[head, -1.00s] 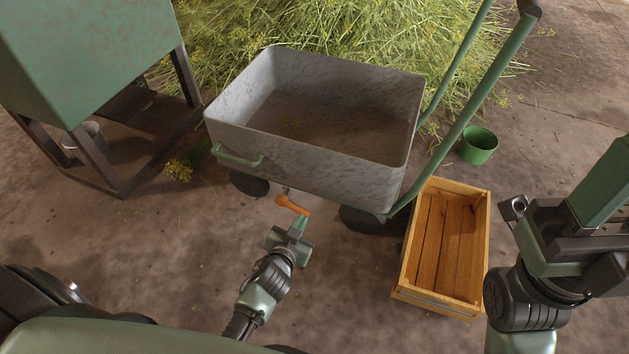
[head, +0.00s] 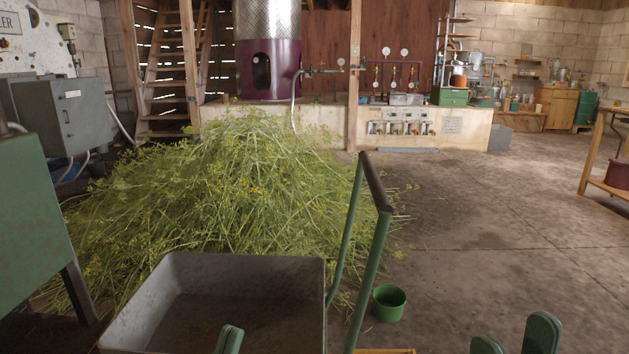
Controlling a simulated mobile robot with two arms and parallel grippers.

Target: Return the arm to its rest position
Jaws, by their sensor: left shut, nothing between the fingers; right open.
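The green tip of my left gripper (head: 229,340) shows at the bottom edge of the head view, in front of the grey cart tub. Its fingers are together and hold nothing. My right gripper (head: 515,342) shows at the bottom right as two green fingertips spread apart, with nothing visible between them. The rest of both arms is below the picture.
The grey cart (head: 240,267) with its tall green handle (head: 370,275) stands close in front. A heap of cut herb (head: 240,195) lies behind it. A green bucket (head: 388,303) stands right of the handle. Open concrete floor (head: 480,235) spreads to the right.

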